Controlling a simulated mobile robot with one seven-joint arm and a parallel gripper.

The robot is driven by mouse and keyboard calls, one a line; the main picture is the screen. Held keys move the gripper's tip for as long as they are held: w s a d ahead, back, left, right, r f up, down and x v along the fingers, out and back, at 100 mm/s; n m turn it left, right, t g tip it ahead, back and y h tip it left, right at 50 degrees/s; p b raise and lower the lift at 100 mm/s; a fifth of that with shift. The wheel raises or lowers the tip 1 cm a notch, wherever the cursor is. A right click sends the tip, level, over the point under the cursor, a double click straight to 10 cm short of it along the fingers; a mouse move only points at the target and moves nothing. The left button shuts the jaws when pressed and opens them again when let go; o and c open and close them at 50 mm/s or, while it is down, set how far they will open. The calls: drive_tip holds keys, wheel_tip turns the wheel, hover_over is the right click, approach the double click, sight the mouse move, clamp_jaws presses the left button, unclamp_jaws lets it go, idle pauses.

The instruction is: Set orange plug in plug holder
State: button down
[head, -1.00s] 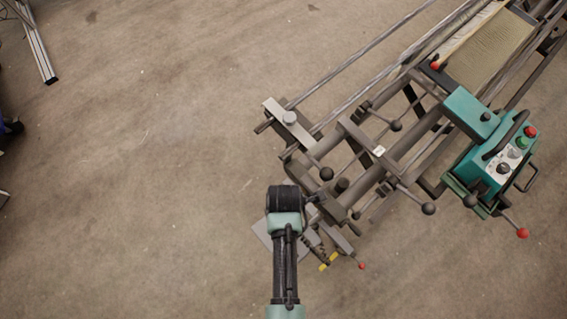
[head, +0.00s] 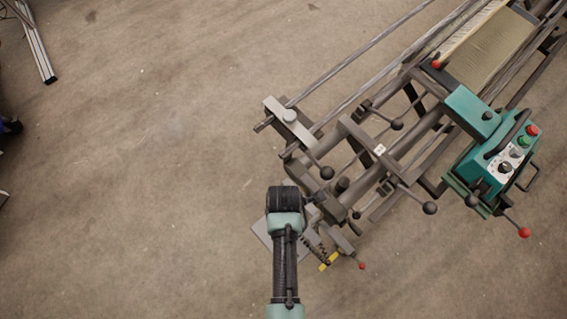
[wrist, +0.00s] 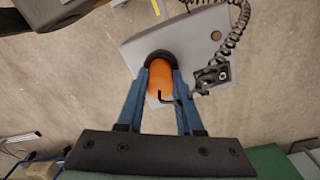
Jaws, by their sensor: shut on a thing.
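The orange plug (wrist: 160,78) is between the two blue fingers of my gripper (wrist: 161,70) in the wrist view. My gripper is shut on it. A black round collar (wrist: 160,56) surrounds the plug's far end, in front of a grey plate (wrist: 140,42). I take the collar for the plug holder, but cannot tell how deep the plug sits in it. In the head view the grey plate (head: 259,225) shows only in part, beside my arm. The plug is hidden there.
A black coiled cable (wrist: 234,32) runs to a small black block (wrist: 212,76) close to the right finger. The loom frame with lever knobs (head: 429,208) and a teal control box (head: 490,155) stands at right.

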idle(0.4)
drive_tip(key=shift+c, duration=2.4)
unclamp_jaws()
